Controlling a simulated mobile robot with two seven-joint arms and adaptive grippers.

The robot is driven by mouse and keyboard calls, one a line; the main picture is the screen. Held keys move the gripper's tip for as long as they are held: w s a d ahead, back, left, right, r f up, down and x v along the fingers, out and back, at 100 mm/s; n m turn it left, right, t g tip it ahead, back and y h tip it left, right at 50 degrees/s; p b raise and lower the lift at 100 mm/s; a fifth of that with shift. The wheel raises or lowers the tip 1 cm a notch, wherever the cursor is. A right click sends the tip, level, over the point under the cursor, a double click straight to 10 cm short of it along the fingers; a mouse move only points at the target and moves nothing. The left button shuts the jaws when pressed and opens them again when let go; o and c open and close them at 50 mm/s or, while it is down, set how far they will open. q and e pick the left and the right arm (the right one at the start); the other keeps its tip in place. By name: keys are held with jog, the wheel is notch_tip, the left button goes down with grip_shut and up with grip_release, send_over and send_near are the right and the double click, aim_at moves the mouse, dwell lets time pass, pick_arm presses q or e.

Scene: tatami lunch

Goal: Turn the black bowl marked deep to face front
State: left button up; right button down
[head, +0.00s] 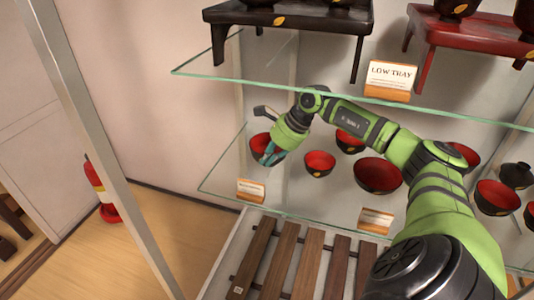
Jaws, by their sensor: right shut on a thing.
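Several black bowls with red insides stand on the lower glass shelf in the head view. My right gripper (271,156) is shut on the leftmost bowl (259,143), at its right side, and partly hides it. The sign in front of that bowl (251,190) is too small to read, so I cannot tell which bowl is marked deep. No front mark shows on the held bowl. My left gripper is not in view.
Other bowls stand to the right: a small one (319,163), one behind (349,142) and a larger one (378,176). The upper glass shelf (300,88) carries a black low tray (290,18) and a red one (470,32) close above my arm.

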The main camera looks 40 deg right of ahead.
dwell(0.3)
jog(key=shift+f, duration=0.2)
jog(key=c, duration=1.3)
grip_release()
notch_tip(320, 180, up, 5)
jog(key=p, duration=0.3)
jog(key=shift+p, duration=0.3)
jog(key=shift+d+r, duration=0.1)
jog(key=shift+r, duration=0.1)
jog(key=shift+f, duration=0.1)
